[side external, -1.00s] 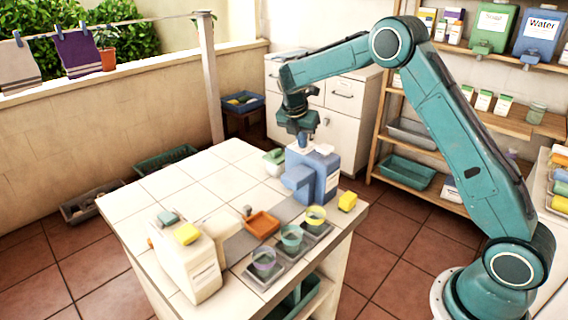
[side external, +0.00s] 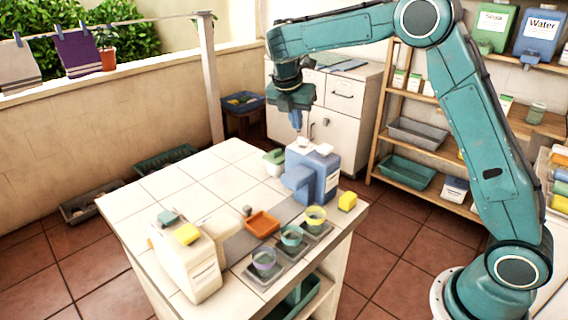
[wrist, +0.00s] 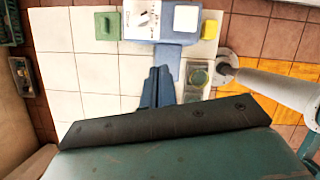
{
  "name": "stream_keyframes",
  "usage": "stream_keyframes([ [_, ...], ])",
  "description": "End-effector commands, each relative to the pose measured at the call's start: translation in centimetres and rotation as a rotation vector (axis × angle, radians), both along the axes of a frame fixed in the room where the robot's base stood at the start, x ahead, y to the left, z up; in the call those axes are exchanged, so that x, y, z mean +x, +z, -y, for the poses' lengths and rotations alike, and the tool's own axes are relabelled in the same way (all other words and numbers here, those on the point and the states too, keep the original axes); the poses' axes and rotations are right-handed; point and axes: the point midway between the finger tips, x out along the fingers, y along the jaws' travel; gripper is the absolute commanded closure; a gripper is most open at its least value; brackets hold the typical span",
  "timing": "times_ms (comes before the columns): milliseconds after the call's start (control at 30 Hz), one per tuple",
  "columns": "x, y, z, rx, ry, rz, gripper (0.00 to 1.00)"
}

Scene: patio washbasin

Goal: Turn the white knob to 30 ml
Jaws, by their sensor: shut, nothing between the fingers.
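A blue dispenser (side external: 312,178) stands on the tiled table with two white pieces on top. The left one is a white knob (side external: 304,143) and the right one a squarer white cap (side external: 324,149). In the wrist view, a white marked panel (wrist: 142,18) and the white square cap (wrist: 186,18) show at the top edge. The dial marks are too small to read, so I cannot tell the setting. My gripper (side external: 297,122) is shut and empty, above the dispenser and clear of it. Its blue fingers also show in the wrist view (wrist: 158,74).
A cream dispenser (side external: 190,265) with teal and yellow tops stands at the table's front left. Several cups, including a yellow-rimmed cup (side external: 315,216), stand on grey pads. An orange tray (side external: 262,224), a yellow block (side external: 347,201) and a green item (side external: 274,160) are nearby. The table's left is clear.

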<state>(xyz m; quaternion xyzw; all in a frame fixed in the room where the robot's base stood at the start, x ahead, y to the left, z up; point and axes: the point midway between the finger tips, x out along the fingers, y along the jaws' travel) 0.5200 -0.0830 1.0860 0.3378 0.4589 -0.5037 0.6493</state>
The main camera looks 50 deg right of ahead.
Motion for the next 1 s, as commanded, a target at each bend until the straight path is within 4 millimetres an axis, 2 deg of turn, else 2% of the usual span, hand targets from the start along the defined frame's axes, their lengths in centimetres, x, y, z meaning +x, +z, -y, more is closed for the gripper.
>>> stream_keyframes([
  [100, 0.0, 0.2, -0.1, 0.0, 0.0, 0.0, 0.98],
  [367, 0.1, 0.2, 0.0, 0.004, -0.05, 0.02, 0.47],
  [567, 0.2, 0.4, 0.2, 0.018, -0.218, 0.088, 0.47],
  [1000, 0.8, 1.0, 1.0, 0.071, -0.812, 0.323, 0.47],
])
